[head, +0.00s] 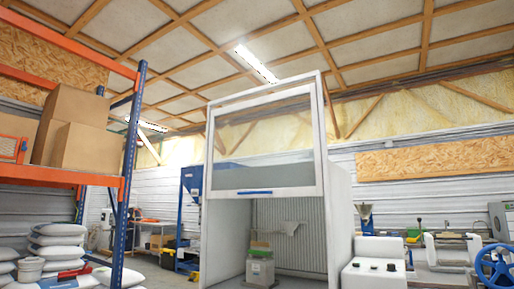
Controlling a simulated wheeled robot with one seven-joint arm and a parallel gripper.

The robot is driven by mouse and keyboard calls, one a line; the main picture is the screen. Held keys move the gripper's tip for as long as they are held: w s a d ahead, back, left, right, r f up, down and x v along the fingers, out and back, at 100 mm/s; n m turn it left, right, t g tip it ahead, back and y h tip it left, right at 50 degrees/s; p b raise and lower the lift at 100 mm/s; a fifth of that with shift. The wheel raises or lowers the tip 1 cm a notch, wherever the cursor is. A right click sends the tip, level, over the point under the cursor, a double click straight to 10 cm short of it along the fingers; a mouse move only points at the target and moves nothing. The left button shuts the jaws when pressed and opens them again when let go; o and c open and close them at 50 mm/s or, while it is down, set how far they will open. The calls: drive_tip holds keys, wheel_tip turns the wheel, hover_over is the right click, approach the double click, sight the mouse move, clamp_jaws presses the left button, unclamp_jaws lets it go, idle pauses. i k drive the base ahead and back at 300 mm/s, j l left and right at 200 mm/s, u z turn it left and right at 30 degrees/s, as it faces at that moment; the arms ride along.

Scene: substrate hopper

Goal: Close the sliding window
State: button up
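The sliding window (268,146) is a clear pane in a white frame on the front of a tall white cabinet (339,225). It is raised, and the lower front of the cabinet is open. A blue handle (254,192) runs along the middle of the window's bottom edge. Inside the cabinet, a grey container with a green part (260,264) stands before a ribbed back wall. My gripper is not in view.
An orange and blue rack (128,180) with cardboard boxes (78,125) stands at left, with stacked white sacks (58,243) below. A white control box (374,274) adjoins the cabinet's right side. Machines with a blue handwheel (496,266) stand farther right.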

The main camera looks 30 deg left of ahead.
sight(318, 191)
drive_tip(key=i, duration=0.2)
drive_tip(key=i+u, duration=0.1)
drive_tip(key=u, duration=0.55)
drive_tip(key=i+u, duration=0.15)
drive_tip(key=u, duration=0.2)
